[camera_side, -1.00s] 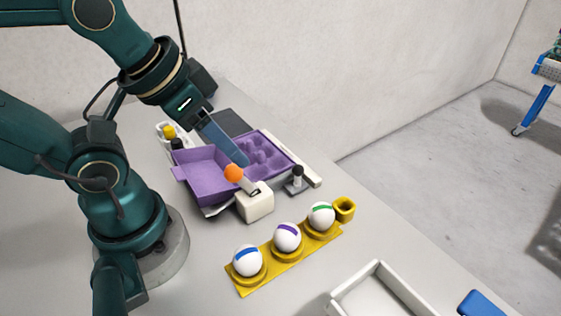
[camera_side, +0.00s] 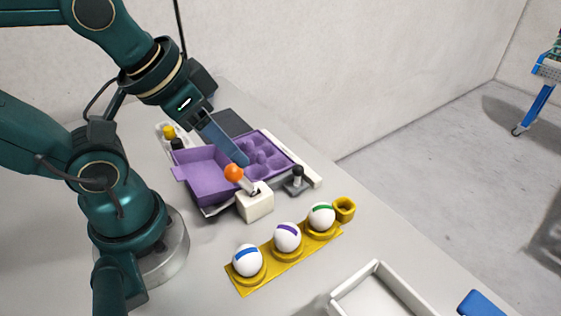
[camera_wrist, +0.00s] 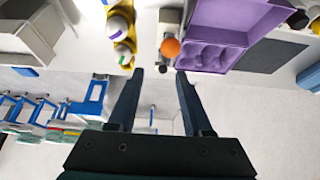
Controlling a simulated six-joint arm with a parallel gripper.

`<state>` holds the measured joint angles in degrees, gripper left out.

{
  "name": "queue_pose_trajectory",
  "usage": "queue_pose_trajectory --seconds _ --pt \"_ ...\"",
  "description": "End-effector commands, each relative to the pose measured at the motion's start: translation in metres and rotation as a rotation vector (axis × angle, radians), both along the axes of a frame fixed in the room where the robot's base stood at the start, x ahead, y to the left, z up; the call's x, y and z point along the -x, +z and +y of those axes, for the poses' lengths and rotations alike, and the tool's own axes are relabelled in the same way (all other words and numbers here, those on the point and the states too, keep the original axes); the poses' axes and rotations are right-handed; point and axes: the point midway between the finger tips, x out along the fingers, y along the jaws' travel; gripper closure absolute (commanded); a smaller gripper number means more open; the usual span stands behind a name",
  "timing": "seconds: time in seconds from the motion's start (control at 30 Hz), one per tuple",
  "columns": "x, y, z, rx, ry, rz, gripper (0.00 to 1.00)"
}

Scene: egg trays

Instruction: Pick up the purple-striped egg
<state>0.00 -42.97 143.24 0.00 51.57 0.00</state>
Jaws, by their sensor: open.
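The purple-striped egg (camera_side: 287,238) is white with a purple band and sits in the middle cup of a yellow holder (camera_side: 240,287). A blue-striped egg (camera_side: 247,261) is to its left and a green-striped egg (camera_side: 321,216) to its right. In the wrist view, part of a white egg with a purple band (camera_wrist: 117,26) shows at the top, left of centre. My gripper (camera_wrist: 158,71) is open and empty, with its two dark fingers apart. In the side view, it hangs over the purple tray (camera_side: 205,190), behind the egg row and well apart from the purple-striped egg.
A white block with an orange-knobbed lever (camera_side: 255,206) stands between the tray and the eggs. A small black-knobbed lever (camera_side: 297,181) is beside the tray. A white open box (camera_side: 343,295) and a blue object (camera_side: 482,305) lie at the front right.

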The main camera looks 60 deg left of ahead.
Motion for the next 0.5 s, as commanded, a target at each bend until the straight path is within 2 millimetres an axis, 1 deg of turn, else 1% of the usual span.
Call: queue_pose_trajectory --seconds 0.13,0.17,0.2,0.23,0.27,0.5 --pt "0.0 0.0 0.0 0.0 0.0 0.0 0.5" --pt "0.0 0.0 0.0 0.0 0.0 0.0 0.46" --pt "0.0 0.0 0.0 0.0 0.0 0.0 0.31" --pt "0.0 0.0 0.0 0.0 0.0 0.0 0.19" --pt "0.0 0.0 0.0 0.0 0.0 0.0 0.11" --pt "0.0 0.0 0.0 0.0 0.0 0.0 0.11"
